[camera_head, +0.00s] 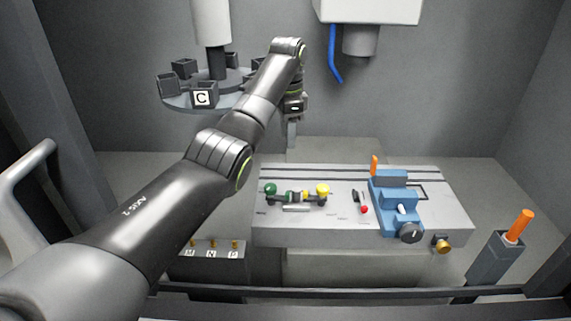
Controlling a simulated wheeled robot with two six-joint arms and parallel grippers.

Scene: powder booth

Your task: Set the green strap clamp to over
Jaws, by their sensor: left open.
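The strap clamp with the green ball knob (270,188) is at the left end of the grey slotted table (455,232). Its knob stands up at the left end of a low dark bar assembly. A similar yellow knob (322,189) stands at the right end of that assembly. Small print on the table near the clamp is too small to read. My left gripper (292,142) hangs pointing down behind and above the table's back edge, apart from the clamp. It is open and holds nothing that I can see. My right gripper is not in view.
A red-tipped lever (364,209) and a blue vise-like fixture (393,218) stand on the table's right half. A carousel with dark boxes (203,97) hangs at the upper left. A grey holder with an orange handle (519,226) is at right. A rail crosses the front.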

